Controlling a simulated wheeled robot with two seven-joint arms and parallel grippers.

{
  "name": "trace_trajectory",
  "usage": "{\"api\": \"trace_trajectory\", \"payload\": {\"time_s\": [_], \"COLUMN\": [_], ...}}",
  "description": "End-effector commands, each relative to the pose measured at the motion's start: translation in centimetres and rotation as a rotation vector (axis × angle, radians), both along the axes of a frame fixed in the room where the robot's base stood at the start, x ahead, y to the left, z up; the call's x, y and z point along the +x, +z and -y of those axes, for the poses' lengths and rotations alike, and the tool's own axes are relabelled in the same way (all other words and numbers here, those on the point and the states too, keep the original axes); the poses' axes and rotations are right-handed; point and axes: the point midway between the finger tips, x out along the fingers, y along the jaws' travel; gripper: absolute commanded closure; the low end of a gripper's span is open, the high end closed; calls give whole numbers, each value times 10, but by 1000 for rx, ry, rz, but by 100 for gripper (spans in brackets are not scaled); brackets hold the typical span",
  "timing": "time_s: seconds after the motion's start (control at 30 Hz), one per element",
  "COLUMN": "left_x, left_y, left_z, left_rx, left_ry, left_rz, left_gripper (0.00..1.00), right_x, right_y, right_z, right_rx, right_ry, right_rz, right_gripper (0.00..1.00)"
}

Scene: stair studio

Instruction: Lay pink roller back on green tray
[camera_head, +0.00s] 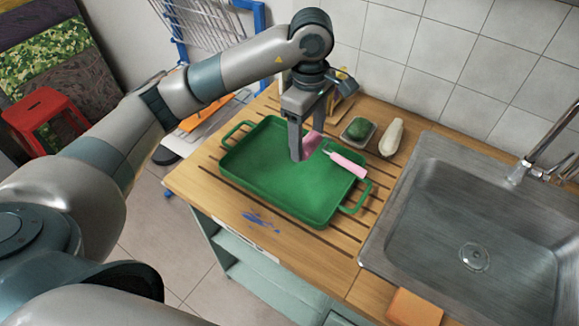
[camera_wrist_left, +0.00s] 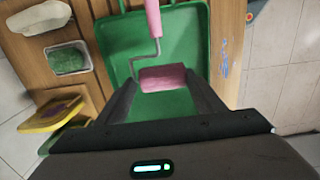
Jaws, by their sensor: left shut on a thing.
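The pink roller has a pink handle (camera_head: 347,163) and a pink roller head (camera_head: 312,144), joined by a thin metal rod. My left gripper (camera_head: 299,157) is shut on the roller head, over the green tray (camera_head: 255,175). In the left wrist view the roller head (camera_wrist_left: 162,78) lies between the fingertips, and the handle points away over the tray (camera_wrist_left: 117,40). One finger partly hides the head in the head view. I cannot tell whether the roller touches the tray floor. My right gripper is not in view.
The tray stands on a slatted wooden counter (camera_head: 185,183). Behind it are a small dish with a green item (camera_head: 359,128) and a pale elongated thing (camera_head: 391,137). A metal sink (camera_head: 500,245) is at right, with an orange block (camera_head: 413,308) in front.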

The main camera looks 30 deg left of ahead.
Motion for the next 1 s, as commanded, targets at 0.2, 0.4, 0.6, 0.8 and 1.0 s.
{"api": "trace_trajectory", "payload": {"time_s": [0.2, 0.4, 0.6, 0.8, 1.0], "left_x": [-1, -3, -6, -7, -7], "left_y": [-4, -18, -36, -57, -69], "left_z": [-8, -31, -66, -100, -116], "left_rx": [-1, 0, 2, 3, 0], "left_ry": [1, 3, 4, 3, 0], "left_rz": [-2, -4, -6, -5, -1], "left_gripper": [60, 60, 60, 60, 60], "right_x": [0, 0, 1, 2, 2], "right_y": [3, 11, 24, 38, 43], "right_z": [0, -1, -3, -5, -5], "right_rx": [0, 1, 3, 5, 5], "right_ry": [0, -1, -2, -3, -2], "right_rz": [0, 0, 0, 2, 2], "right_gripper": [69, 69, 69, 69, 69]}}
